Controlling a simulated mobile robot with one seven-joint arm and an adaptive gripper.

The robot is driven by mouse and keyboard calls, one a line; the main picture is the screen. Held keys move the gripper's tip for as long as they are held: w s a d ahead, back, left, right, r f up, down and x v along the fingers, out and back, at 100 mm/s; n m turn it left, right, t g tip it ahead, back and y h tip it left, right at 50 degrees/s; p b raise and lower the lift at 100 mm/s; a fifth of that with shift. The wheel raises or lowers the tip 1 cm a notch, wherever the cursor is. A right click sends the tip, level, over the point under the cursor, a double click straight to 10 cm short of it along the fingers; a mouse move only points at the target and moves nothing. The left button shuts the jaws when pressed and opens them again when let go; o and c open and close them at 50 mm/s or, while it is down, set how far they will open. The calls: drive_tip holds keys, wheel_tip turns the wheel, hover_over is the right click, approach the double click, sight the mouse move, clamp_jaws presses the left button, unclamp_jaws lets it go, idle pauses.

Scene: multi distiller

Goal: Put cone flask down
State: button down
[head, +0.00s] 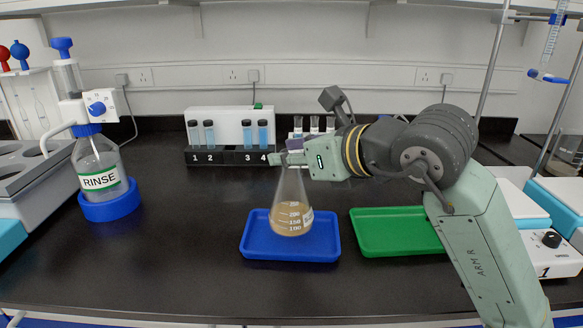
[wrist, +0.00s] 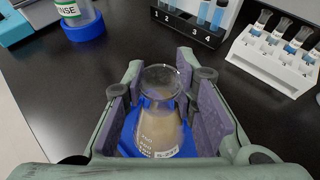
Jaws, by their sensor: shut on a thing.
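The cone flask (head: 291,213) is clear glass with a tan liquid and volume marks, and it is upright. It is over the blue tray (head: 258,247); I cannot tell whether its base touches the tray. My gripper (head: 284,158) reaches in from the right and is shut on the flask's upper part. In the wrist view the flask (wrist: 160,125) sits between the two purple-padded fingers of my gripper (wrist: 155,103), with its open rim toward the camera. The blue tray (wrist: 130,135) shows behind it.
A green tray (head: 385,240) lies to the right. A numbered vial rack (head: 232,157) and a white tube rack (wrist: 270,55) stand at the back. A RINSE bottle (head: 99,170) in a blue holder is at the left. The black bench between the bottle and blue tray is clear.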

sight(298, 171)
drive_tip(key=shift+f, duration=1.8)
drive_tip(key=c, duration=1.3)
unclamp_jaws()
drive_tip(key=shift+r, duration=0.15)
drive_tip(key=shift+d+r+p, duration=0.1)
drive_tip(key=shift+r+p, duration=0.05)
drive_tip(key=shift+p, duration=0.2)
drive_tip(key=b+v, duration=0.2)
drive_tip(key=v, duration=1)
